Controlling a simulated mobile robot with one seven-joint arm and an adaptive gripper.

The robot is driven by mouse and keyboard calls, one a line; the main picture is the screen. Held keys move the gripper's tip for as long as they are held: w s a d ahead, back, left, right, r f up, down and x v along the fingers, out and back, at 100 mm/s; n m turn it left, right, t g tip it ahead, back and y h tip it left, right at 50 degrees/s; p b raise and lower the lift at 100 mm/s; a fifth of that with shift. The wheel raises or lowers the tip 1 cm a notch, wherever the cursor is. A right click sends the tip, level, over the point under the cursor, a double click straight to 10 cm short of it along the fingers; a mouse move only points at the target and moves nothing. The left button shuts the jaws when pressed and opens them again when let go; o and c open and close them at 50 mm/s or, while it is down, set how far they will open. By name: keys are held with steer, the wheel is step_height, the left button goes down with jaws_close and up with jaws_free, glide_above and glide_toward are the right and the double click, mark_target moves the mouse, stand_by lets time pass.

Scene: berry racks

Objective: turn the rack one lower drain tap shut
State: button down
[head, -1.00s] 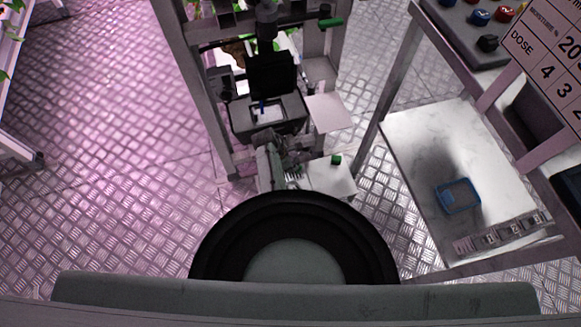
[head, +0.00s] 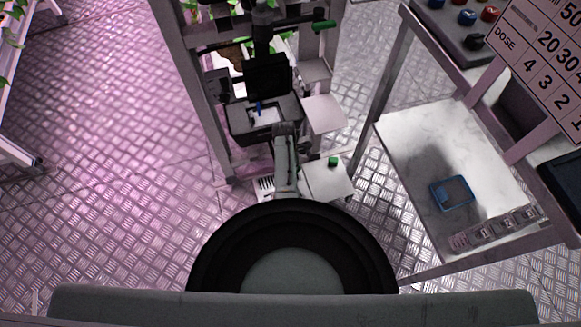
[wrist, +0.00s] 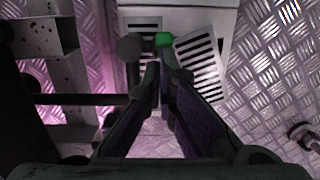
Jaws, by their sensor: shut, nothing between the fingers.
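A small green part (wrist: 165,40), which looks like the tap handle, shows in the wrist view just beyond my fingertips, in front of a pale vented box. A green part (head: 333,161) also shows low at the rack in the head view, over a pale box; it looks like the same one. My gripper (wrist: 158,72) is shut and empty, its two dark fingers together and pointing at the green part. Whether the fingertips touch it I cannot tell. The tap's body is not clearly visible. In the head view my arm hides the fingers.
A dark round-ended part (wrist: 129,47) stands left of the green part. Another green handle (head: 324,25) is higher on the rack. A table (head: 420,150) with a blue tray (head: 452,194) stands at the right. The metal floor at left is clear.

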steer(key=shift+w+d+r+y, duration=0.1)
steer(key=shift+d+y, duration=0.2)
steer(key=shift+y, duration=0.4)
steer(key=shift+w+d+r, duration=0.1)
steer(key=shift+w+d, duration=0.1)
steer(key=shift+d, duration=0.35)
stand_by(1.0)
steer(key=shift+r, duration=0.15)
stand_by(1.1)
